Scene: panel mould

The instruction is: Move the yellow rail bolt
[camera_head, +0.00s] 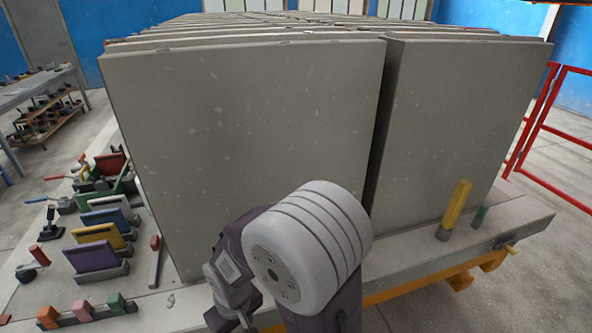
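The yellow rail bolt (455,210) is a yellow cylinder with a grey foot. It stands slightly tilted on the pale ledge (515,213) in front of the right panel, at the right of the head view. One of my arms, with a large white round joint, fills the bottom middle, left of the bolt and apart from it. I cannot tell which arm it is. No gripper fingers show in this view.
Tall grey panels (245,140) rise behind the ledge. Several coloured blocks and tools, including a yellow-backed one (92,257), lie at left. A red railing (557,130) stands at right.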

